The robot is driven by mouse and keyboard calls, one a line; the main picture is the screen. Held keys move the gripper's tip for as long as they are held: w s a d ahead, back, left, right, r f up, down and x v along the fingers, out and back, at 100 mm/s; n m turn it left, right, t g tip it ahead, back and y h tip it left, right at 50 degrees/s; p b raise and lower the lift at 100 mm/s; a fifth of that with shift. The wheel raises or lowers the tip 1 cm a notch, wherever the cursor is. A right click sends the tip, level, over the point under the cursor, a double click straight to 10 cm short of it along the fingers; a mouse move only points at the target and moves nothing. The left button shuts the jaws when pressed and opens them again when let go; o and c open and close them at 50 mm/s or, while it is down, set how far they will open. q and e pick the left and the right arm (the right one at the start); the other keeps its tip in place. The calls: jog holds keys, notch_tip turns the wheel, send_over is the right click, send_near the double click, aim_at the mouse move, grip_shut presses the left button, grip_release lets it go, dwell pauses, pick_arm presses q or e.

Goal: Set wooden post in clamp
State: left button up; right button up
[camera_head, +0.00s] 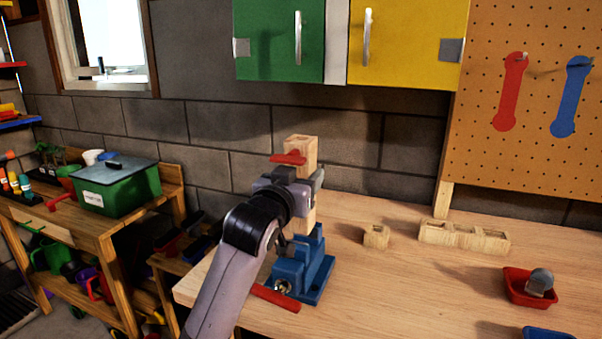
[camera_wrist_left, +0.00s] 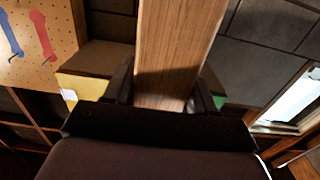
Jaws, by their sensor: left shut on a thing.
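The wooden post (camera_head: 302,149) stands upright over the blue clamp (camera_head: 315,281) at the left front of the workbench. My left gripper (camera_head: 299,184) is shut around the post's upper part. In the left wrist view the post (camera_wrist_left: 178,45) rises between the two fingers of the gripper (camera_wrist_left: 165,92). The post's lower end runs down to the clamp's jaws; my arm and the jaws partly hide it, so I cannot tell whether it is seated. The clamp's red handle (camera_head: 275,298) sticks out at the front. A small red piece (camera_head: 288,158) shows against the post. My right gripper is not in view.
On the workbench (camera_head: 400,280) are a small wooden block (camera_head: 376,236), a long holed block (camera_head: 463,236) and a red tray (camera_head: 528,288) with a grey object. A pegboard (camera_head: 540,120) stands behind.

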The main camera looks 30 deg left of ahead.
pick_arm(q)
jog(key=shift+f+b, duration=1.45)
jog(key=shift+f, duration=1.25)
jog(key=o, duration=1.3)
jog(key=shift+o, duration=0.2)
jog(key=shift+f, duration=0.1)
jog(key=shift+b+v, duration=0.35)
jog(key=shift+v, duration=3.25)
